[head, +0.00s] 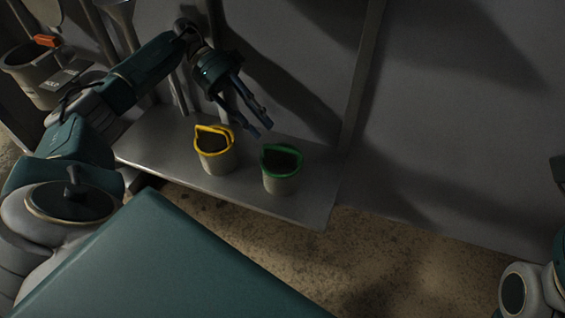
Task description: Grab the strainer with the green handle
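The strainer with the green handle (281,184) stands upright on a grey metal shelf (160,150), near its right end. It is a pale cup with a green rim and handle and a dark inside. A similar strainer with a yellow handle (217,163) stands to its left. My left gripper (261,129) is above and behind the two strainers, its fingers pointing down and right. The fingers are apart with nothing between them, and the tips are a short way up and left of the green handle. My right gripper is outside the picture.
A grey bucket (38,88) with an orange-handled tool hangs at the upper left. An upright post (362,75) rises behind the shelf's right end, against a grey wall (455,120). The shelf's left part is clear.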

